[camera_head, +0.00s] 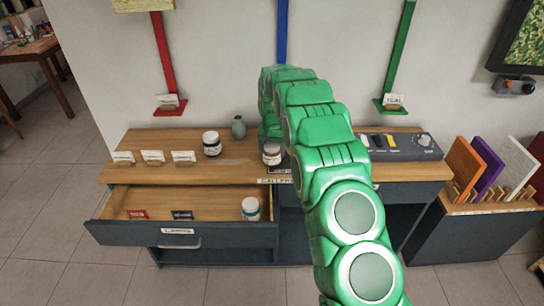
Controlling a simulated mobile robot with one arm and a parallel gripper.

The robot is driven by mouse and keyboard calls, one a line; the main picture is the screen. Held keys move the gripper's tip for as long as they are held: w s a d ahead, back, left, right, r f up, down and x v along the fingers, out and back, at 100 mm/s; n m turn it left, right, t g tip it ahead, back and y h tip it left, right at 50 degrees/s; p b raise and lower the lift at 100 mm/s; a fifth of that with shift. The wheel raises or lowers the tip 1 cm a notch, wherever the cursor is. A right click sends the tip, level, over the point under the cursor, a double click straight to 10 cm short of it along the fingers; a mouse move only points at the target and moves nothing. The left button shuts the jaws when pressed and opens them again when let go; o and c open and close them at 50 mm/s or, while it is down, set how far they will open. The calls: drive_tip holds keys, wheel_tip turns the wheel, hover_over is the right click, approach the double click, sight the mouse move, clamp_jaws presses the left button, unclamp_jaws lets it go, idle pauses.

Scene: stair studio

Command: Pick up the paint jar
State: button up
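One jar (212,145) stands on the wooden cabinet top. A second jar (271,155) is at the lower end of my green arm, right by my gripper (271,137). A third jar (250,210) stands in the open drawer (190,235), at its right end. My arm comes up from the lower right, bends over and points down behind the second jar. The fingertips are hidden or too small to make out, so I cannot tell whether they touch that jar.
A grey-green vase (238,127) and white cards (153,156) stand on the cabinet top. A black device (402,146) with knobs sits to the right. Coloured panels (488,168) stand in a rack at far right. The open drawer juts out at front left.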

sight(272, 144)
drive_tip(key=c, duration=0.5)
drive_tip(key=shift+r, duration=1.4)
drive_tip(key=shift+s+r, duration=0.1)
drive_tip(key=shift+r, duration=0.25)
drive_tip(key=s+d+r, duration=0.2)
drive_tip(key=s+r, duration=0.7)
drive_tip(key=s, duration=0.4)
drive_tip(key=shift+s+d+r, duration=0.15)
drive_tip(key=shift+s+r, duration=0.1)
drive_tip(key=shift+r, duration=0.05)
